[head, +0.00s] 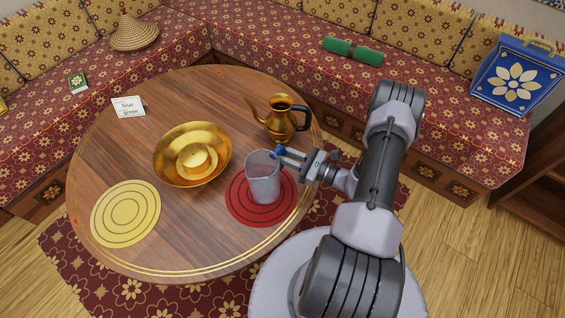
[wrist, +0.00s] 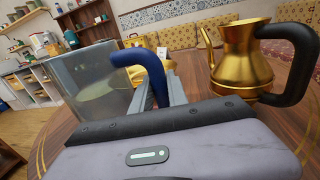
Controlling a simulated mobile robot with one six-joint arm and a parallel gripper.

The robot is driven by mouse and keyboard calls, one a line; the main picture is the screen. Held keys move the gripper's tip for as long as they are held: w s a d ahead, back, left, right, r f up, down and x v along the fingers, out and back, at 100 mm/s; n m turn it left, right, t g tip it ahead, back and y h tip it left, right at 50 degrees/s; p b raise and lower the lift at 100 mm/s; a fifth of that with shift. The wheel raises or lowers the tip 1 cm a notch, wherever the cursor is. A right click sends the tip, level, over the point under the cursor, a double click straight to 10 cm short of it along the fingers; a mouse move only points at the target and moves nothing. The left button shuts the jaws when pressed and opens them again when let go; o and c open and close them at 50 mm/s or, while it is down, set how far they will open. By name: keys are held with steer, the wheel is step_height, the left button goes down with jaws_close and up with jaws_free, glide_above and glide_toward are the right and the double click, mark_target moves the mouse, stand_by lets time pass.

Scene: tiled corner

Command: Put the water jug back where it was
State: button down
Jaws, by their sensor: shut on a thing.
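The water jug (head: 262,182), a translucent grey vessel with a blue handle, is upright over the red round mat (head: 234,207) at the table's right front. I cannot tell whether its base touches the mat. My gripper (head: 281,152) is shut on the blue handle, coming from the right. In the wrist view the jug (wrist: 95,85) fills the left side, and its handle (wrist: 150,66) sits between my fingers (wrist: 160,92). A yellow round mat (head: 126,213) at the table's left front is empty.
A brass bowl (head: 215,147) with a raised centre is left of the jug. A brass pot with a black handle (head: 280,118) stands behind the jug, and it shows right in the wrist view (wrist: 240,62). A card (head: 128,106) lies at the back left. Sofas line the back.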

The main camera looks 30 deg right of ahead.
steer(key=shift+s+f+b, duration=0.1)
steer(key=shift+f+b, duration=0.4)
steer(key=shift+f, duration=1.1)
steer(key=c, duration=1.3)
jaws_free()
